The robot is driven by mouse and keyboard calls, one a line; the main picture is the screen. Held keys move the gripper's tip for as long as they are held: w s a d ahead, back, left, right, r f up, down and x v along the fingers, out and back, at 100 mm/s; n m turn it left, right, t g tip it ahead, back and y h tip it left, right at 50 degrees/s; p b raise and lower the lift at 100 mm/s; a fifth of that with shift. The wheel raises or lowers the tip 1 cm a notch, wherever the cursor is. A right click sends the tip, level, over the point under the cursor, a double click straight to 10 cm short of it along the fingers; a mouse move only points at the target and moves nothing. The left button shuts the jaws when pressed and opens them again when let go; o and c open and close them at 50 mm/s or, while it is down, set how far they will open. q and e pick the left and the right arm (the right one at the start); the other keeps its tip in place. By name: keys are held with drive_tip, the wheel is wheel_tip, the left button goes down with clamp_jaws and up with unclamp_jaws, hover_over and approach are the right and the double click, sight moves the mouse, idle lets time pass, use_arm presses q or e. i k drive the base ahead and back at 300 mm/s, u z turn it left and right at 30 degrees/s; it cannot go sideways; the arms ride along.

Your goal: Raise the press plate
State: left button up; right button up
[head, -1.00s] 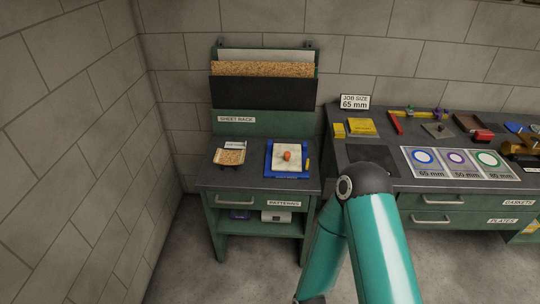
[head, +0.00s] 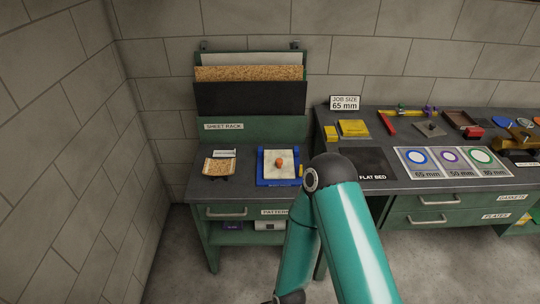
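I cannot tell for sure which thing is the press plate. A blue-framed tray (head: 278,183) with a pale square plate (head: 270,171) and an orange knob (head: 280,163) lies on the left bench. At the right edge, a brass-coloured device (head: 512,138) on the right bench is partly cut off by the picture. A teal arm link of mine (head: 358,240) with a dark joint fills the lower middle and hides part of the benches. Neither of my grippers is in view.
The sheet rack (head: 252,128) holds several sheets behind the left bench. A small cork-coloured tray (head: 218,167) lies left of the blue tray. The right bench carries a dark flat bed (head: 368,163), three ring cards (head: 455,162) and loose tools. Clear floor lies lower left.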

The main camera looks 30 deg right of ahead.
sight(278, 164)
drive_tip(key=u, duration=0.1)
drive_tip(key=i, duration=1.25)
drive_tip(key=z, duration=1.2)
